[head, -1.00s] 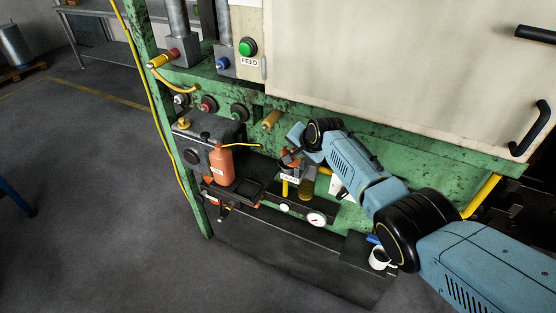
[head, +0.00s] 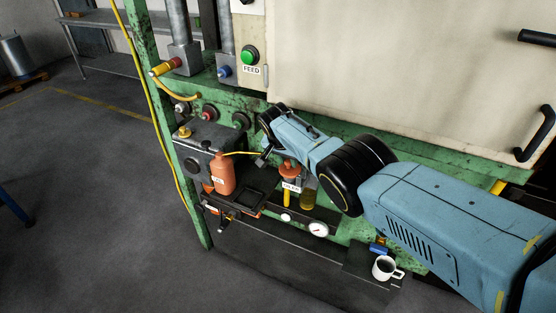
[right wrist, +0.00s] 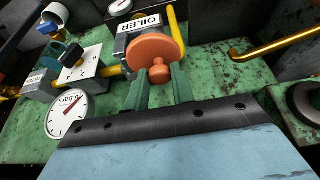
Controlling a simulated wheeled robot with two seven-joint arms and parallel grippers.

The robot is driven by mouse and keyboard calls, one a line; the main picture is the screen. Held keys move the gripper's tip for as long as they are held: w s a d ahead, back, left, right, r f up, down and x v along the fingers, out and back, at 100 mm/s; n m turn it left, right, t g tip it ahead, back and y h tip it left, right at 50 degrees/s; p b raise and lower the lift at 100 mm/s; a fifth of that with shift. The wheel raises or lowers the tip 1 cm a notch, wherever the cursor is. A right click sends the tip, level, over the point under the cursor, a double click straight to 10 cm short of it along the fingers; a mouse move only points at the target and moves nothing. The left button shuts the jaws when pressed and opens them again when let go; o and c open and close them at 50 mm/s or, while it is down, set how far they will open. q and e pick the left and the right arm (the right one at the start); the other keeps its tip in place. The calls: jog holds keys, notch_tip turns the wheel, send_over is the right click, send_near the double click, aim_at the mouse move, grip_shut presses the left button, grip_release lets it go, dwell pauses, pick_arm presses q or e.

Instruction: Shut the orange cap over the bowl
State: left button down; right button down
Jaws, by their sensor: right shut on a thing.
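The orange cap (right wrist: 152,52) is a round disc with a small knob facing my right gripper (right wrist: 160,78) in the right wrist view. The green fingers are shut on that knob, one on each side. In the head view the cap (head: 289,169) shows small beside the right gripper (head: 266,160), just above the label of the oiler. The oiler body (right wrist: 121,46) is behind the cap in the wrist view. The yellowish bowl (head: 307,199) hangs low on the oiler in the head view. How far the cap stands open is hard to tell. My left gripper is not in view.
An orange bottle (head: 224,174) stands left of the oiler, with a thin yellow hose near my right gripper. A pressure gauge (right wrist: 67,116) and a valve block (right wrist: 85,62) are beside the oiler. A white mug (head: 384,268) stands on the lower shelf at right.

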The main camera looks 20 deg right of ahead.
aim_at(285, 172)
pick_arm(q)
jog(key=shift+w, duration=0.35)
pick_arm(e)
jog(key=shift+f, duration=0.1)
jog(key=c, duration=1.2)
grip_release()
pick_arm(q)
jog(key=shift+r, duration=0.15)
pick_arm(e)
jog(key=p+v, duration=0.5)
jog(key=p, duration=0.1)
jog(key=shift+w+r, duration=0.1)
jog(key=shift+r, duration=0.2)
pick_arm(q)
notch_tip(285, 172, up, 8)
jog(key=p, duration=0.2)
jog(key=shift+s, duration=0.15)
pick_arm(e)
jog(key=shift+v, duration=3.95)
